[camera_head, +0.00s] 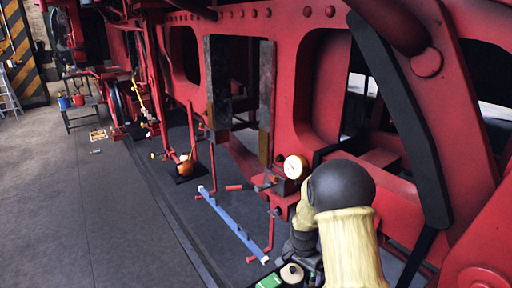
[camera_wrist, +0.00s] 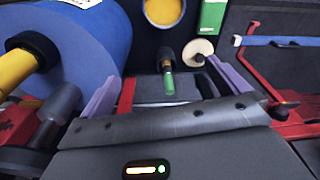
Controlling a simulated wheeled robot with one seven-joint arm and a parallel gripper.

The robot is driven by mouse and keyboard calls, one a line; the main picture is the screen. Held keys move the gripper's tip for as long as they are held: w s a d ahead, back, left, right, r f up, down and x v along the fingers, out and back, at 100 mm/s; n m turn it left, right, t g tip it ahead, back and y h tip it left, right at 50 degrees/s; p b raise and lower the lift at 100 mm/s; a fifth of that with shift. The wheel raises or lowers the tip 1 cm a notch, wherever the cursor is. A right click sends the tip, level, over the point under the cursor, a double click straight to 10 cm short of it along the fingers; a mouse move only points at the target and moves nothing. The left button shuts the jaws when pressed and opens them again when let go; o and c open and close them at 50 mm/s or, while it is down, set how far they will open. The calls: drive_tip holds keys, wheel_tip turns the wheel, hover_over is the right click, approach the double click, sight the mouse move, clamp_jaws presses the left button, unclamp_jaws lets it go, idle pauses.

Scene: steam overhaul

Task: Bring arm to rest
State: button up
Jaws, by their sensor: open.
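My arm, with a cream sleeve and a dark round joint, reaches up at the lower right of the head view. My gripper (camera_wrist: 167,85) shows in the wrist view with two purple fingers spread apart. It is open, and I see nothing held between the fingers. A dark tool with a green tip (camera_wrist: 168,84) appears beyond the gap; I cannot tell how far below it lies. In the head view the fingers are not clearly visible.
A green box (camera_wrist: 212,15), a cream disc (camera_wrist: 197,46), a yellow round cup (camera_wrist: 165,10) and a large blue cylinder (camera_wrist: 75,40) are close by. The red locomotive frame (camera_head: 285,60) with a gauge (camera_head: 295,167) stands beside the arm. A blue bar (camera_head: 230,222) lies ahead. The grey floor (camera_head: 60,200) at left is open.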

drive_tip(key=s+r+n+t, duration=0.1)
drive_tip(key=s+r+n, duration=0.3)
drive_tip(key=s+r, duration=0.45)
drive_tip(key=s+r+n, duration=0.4)
drive_tip(key=s+r, duration=0.1)
drive_tip(key=s, duration=0.6)
drive_tip(key=s+b+x, duration=0.2)
drive_tip(key=b+x, duration=0.9)
drive_tip(key=shift+f+y, duration=0.2)
drive_tip(key=shift+y, duration=0.2)
drive_tip(key=shift+s, duration=0.15)
drive_tip(key=shift+d, duration=0.1)
